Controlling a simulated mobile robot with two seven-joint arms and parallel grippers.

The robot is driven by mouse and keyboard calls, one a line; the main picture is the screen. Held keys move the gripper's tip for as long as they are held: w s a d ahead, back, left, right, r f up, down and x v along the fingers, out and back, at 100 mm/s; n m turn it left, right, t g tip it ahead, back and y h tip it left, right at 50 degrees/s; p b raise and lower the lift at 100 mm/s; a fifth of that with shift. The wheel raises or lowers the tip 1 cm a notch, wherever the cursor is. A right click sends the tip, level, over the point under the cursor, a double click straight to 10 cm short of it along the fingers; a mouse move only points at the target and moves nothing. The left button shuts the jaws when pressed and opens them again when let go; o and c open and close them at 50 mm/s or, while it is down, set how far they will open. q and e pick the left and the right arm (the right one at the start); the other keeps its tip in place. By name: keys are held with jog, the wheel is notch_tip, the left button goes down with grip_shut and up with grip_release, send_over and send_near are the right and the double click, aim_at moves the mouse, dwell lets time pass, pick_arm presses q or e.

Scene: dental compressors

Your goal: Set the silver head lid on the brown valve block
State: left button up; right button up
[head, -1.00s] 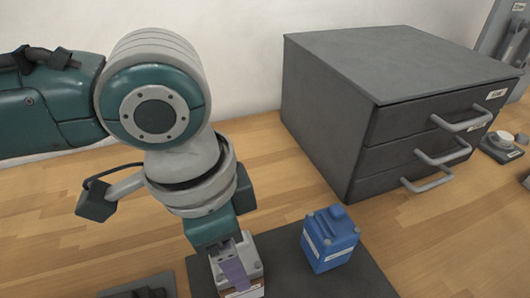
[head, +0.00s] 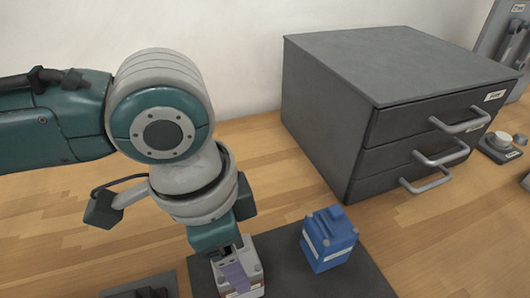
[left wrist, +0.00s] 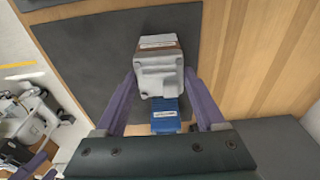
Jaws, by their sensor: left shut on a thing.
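The silver head lid (head: 246,262) is between the purple fingers of my left gripper (head: 234,274), which is shut on it. In the left wrist view the lid (left wrist: 158,72) sits between the two fingertips (left wrist: 160,76). A brown edge, likely the brown valve block (left wrist: 158,42), shows right at the lid's labelled side; most of the block is hidden under the lid. I cannot tell whether the lid rests fully on it. Purple parts, likely my right gripper (left wrist: 38,166), show at the lower left of the wrist view; their opening is unclear.
A blue block (head: 329,240) stands on the dark mat (head: 350,280), just right of the lid. A dark tray (head: 140,285) lies to the left. A grey drawer cabinet (head: 400,70) stands behind. Bare wood lies right of the mat.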

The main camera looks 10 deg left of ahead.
pick_arm(q)
jog(key=shift+p, duration=0.65)
dwell(1.0)
jog(key=o, duration=1.5)
notch_tip(320, 180, up, 7)
jog(key=p, duration=0.8)
jog(key=shift+d, duration=0.1)
